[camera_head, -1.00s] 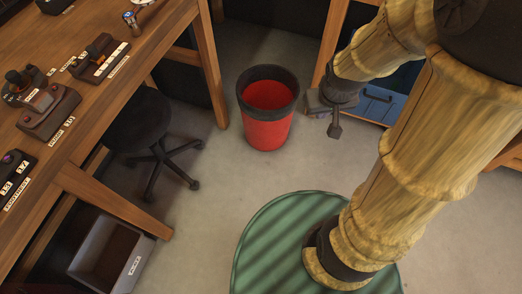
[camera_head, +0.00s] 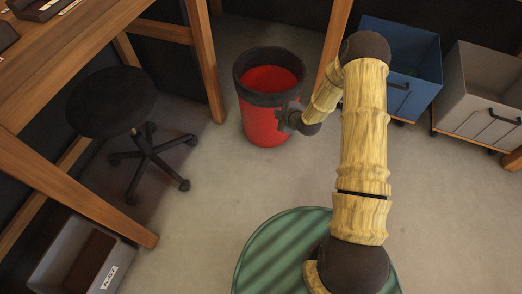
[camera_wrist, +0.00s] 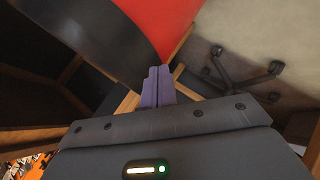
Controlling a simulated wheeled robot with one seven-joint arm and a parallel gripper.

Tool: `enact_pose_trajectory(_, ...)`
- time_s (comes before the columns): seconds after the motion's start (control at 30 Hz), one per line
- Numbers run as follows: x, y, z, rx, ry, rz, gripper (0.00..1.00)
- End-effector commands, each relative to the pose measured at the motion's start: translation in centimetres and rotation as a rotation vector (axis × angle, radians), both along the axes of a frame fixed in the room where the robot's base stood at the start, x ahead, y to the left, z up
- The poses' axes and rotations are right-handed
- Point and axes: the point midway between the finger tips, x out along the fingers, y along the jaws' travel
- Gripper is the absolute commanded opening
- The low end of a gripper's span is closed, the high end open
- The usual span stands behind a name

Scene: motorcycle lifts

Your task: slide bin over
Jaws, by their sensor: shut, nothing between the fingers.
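The red bin (camera_head: 262,126) with a wide black rim stands upright on the floor in the head view, between the wooden desk leg and another wooden post. It appears empty inside. My gripper (camera_head: 287,117) is at the bin's right side, just below the rim. In the wrist view my gripper's fingers (camera_wrist: 157,82) are shut with nothing between them. The bin's red wall (camera_wrist: 155,22) and black rim fill the top left there, close to the fingertips. I cannot tell whether they touch it.
A black stool (camera_head: 112,102) on a wheeled base stands left of the bin. A blue wheeled bin (camera_head: 415,62) and a grey one (camera_head: 485,100) stand at right. A grey box (camera_head: 65,265) lies lower left. Floor before the bin is clear.

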Motion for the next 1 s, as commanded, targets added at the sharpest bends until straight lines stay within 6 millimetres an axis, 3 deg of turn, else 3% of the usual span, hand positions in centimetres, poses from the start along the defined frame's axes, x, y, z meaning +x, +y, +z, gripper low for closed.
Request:
enact_pose_trajectory(0.03,0.0,0.5,-4.0,0.0,-0.042,0.032,0.0)
enact_pose_trajectory(0.1,0.2,1.3,-7.3,-0.006,-0.115,0.074,0.0)
enact_pose_trajectory(0.37,-0.7,3.3,-18.5,-0.042,-0.4,0.155,0.0)
enact_pose_trajectory(0.6,-3.8,4.1,-27.9,-0.115,-0.657,0.131,0.0)
enact_pose_trajectory(0.7,-5.1,4.2,-30.4,-0.153,-0.738,0.105,0.0)
enact_pose_trajectory(0.8,-6.0,4.1,-31.6,-0.18,-0.786,0.084,0.0)
enact_pose_trajectory(1.0,-6.3,4.1,-31.6,-0.193,-0.808,0.076,0.0)
